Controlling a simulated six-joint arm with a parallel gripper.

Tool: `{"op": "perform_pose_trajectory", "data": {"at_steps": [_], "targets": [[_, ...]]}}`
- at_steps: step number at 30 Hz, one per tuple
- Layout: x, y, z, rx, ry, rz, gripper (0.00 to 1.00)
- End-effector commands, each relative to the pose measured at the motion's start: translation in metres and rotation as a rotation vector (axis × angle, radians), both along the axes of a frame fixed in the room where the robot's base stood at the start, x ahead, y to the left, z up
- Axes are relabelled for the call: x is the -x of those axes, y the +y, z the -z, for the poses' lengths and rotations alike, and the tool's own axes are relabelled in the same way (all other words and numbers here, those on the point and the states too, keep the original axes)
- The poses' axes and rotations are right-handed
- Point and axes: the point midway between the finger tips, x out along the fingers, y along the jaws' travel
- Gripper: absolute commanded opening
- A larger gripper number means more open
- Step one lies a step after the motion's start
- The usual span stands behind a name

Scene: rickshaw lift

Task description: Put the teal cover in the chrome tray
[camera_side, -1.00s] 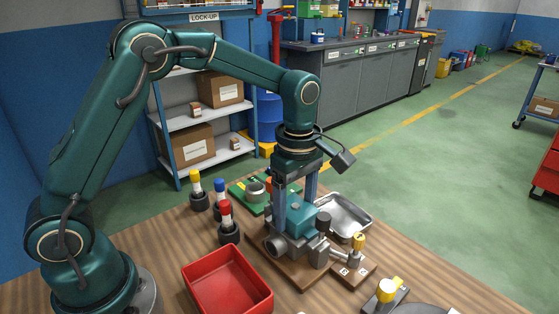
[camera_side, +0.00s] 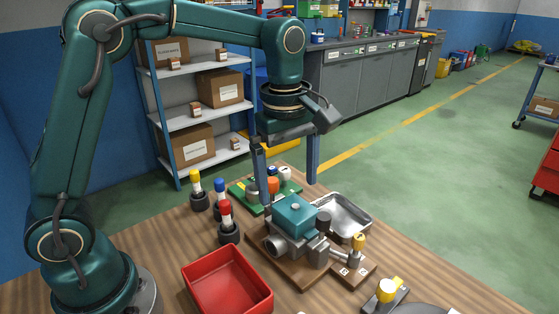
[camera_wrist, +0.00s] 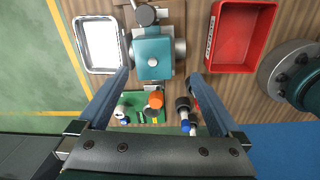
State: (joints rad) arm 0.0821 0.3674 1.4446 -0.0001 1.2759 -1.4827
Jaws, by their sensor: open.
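The teal cover (camera_side: 295,214) sits on top of the grey metal housing (camera_side: 287,244), which stands on a wooden base on the table. It also shows in the wrist view (camera_wrist: 152,59) as a teal square with a small round knob. The chrome tray (camera_side: 346,216) lies just behind and right of the housing; it looks empty in the wrist view (camera_wrist: 101,45). My gripper (camera_side: 288,194) is wide open and empty, above and behind the cover. In the wrist view its two fingers (camera_wrist: 158,76) are spread on either side of the cover's lower edge.
A red bin (camera_side: 228,281) stands at the table's front.

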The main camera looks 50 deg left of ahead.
Motion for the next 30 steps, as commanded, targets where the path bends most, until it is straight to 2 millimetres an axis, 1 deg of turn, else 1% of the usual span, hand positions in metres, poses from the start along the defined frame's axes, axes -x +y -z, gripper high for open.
{"op": "perform_pose_trajectory", "data": {"at_steps": [1, 3, 6, 9, 13, 15, 18, 21, 24, 30], "targets": [[0.010, 0.003, -0.010, -0.004, -0.033, 0.079, 1.00], [0.024, 0.006, -0.021, -0.016, -0.077, 0.214, 1.00], [0.046, 0.011, -0.032, -0.045, -0.140, 0.413, 1.00], [0.068, 0.015, -0.038, -0.089, -0.201, 0.610, 1.00], [0.097, 0.019, -0.038, -0.167, -0.272, 0.864, 1.00], [0.111, 0.021, -0.035, -0.215, -0.304, 0.990, 1.00], [0.127, 0.023, -0.029, -0.283, -0.337, 1.145, 1.00], [0.138, 0.024, -0.022, -0.336, -0.356, 1.259, 1.00], [0.144, 0.025, -0.018, -0.370, -0.366, 1.326, 1.00], [0.146, 0.025, -0.015, -0.386, -0.367, 1.361, 1.00]]}}
